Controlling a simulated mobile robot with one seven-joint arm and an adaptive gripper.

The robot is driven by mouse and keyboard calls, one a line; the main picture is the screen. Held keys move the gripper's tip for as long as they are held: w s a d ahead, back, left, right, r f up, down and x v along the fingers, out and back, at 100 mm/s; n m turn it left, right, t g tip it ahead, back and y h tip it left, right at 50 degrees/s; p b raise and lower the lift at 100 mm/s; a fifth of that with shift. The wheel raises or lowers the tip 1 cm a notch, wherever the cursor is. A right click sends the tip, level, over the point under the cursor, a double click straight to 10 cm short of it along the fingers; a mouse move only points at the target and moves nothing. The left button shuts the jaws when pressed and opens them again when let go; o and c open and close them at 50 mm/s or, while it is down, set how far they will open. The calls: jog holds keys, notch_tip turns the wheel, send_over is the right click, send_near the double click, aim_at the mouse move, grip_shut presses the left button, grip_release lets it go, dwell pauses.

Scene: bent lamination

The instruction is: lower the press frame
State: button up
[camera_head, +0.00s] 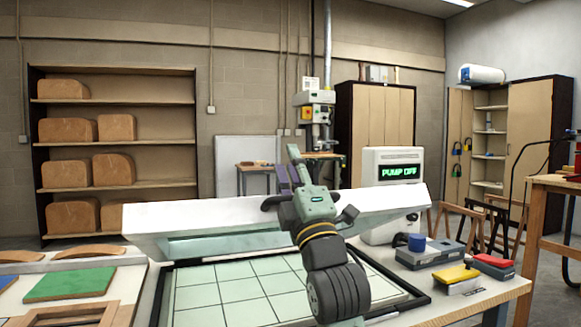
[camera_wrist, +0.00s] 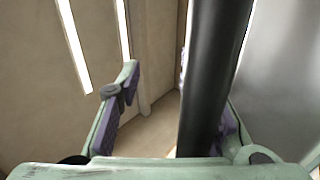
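The press frame (camera_head: 185,216) is a long white trough-like piece raised and tilted above a gridded pale-green bed (camera_head: 245,288) with a black edge. My gripper (camera_head: 290,165) reaches in front of the frame's middle, its fingers pointing up past its upper edge. In the wrist view a thick black bar (camera_wrist: 214,75) runs between my gripper's fingers (camera_wrist: 165,95), close to the right finger and partly hiding it. The left finger stands clear of the bar. The fingers are apart, and I cannot tell whether the right one touches the bar.
A white pump unit (camera_head: 392,165) reading "PUMP OFF" stands right of the frame. A grey box with a blue knob (camera_head: 430,250), a yellow block (camera_head: 457,276) and a red block (camera_head: 493,264) lie on the table's right side. A green board (camera_head: 70,284) lies at left.

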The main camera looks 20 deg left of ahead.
jog(key=w+a+f+b+v, duration=0.1)
jog(key=b+v, duration=0.6)
jog(key=v, duration=0.4)
jog(key=shift+d+f+b, duration=0.15)
jog(key=shift+f+b, duration=0.15)
jog(key=shift+f, duration=0.15)
jog(key=shift+s, duration=0.15)
dwell(0.3)
